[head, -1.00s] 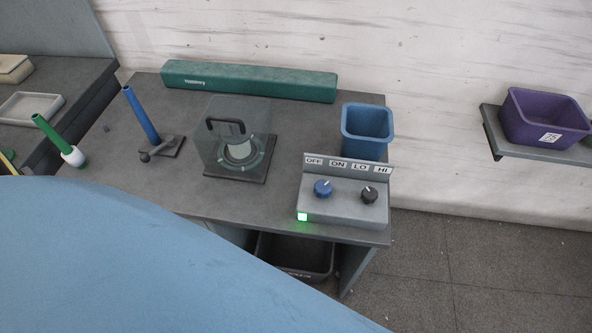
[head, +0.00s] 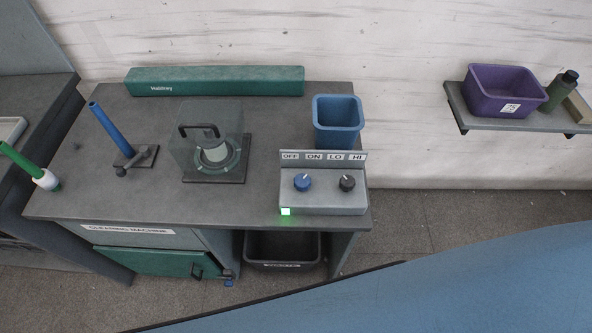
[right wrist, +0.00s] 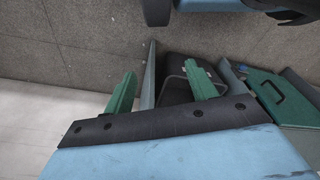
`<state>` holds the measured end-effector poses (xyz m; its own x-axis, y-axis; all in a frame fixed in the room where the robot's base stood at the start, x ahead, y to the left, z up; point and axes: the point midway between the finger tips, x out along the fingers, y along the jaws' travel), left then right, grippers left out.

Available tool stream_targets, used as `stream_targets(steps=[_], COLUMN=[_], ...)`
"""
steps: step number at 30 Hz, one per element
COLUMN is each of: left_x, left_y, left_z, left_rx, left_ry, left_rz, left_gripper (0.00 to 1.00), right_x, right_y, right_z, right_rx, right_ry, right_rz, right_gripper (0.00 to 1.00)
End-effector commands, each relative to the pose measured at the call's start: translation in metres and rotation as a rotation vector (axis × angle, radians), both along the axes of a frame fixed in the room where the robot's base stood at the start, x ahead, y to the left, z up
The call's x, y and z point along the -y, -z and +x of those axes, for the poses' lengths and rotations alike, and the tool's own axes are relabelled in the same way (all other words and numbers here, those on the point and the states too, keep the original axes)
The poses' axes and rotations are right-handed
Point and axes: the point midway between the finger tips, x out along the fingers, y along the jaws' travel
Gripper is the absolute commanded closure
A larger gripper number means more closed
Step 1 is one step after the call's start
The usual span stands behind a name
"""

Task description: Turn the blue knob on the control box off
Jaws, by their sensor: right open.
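The grey control box (head: 322,201) stands at the front right of the table in the head view. Its blue knob (head: 302,182) is on the left, with a black knob (head: 347,183) to the right. A label strip behind them reads OFF, ON, LO, HI. A green light (head: 285,211) glows at the box's lower left corner. In the right wrist view my right gripper (right wrist: 160,90) has its two green fingers spread apart and empty, pointing toward the floor and the table's underside. It is away from the knob. My left gripper is not in view.
A black bin (head: 282,249) sits below. A purple bin (head: 500,95) stands on a wall shelf.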

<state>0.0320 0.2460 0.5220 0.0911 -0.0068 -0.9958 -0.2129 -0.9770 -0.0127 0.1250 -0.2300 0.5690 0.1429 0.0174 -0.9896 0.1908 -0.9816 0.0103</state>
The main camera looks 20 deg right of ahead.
Motion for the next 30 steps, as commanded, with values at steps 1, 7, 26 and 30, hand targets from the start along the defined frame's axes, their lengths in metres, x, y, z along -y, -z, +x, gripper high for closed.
stream_targets(steps=[1,7,26,30], left_x=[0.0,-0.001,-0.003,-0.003], left_y=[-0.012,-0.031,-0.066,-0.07], left_z=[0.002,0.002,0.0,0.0], left_rx=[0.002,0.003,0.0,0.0], left_ry=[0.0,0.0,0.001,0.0], left_rz=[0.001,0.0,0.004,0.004], left_gripper=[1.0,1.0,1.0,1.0], right_x=[-0.004,-0.017,-0.111,-0.137], right_y=[-0.029,-0.118,-0.334,-0.365], right_z=[0.021,0.077,0.201,0.228], right_rx=[0.019,0.06,0.118,0.083], right_ry=[0.002,0.005,-0.081,-0.135], right_rz=[0.005,0.02,0.22,0.247], right_gripper=[0.43,0.43,0.43,0.43])
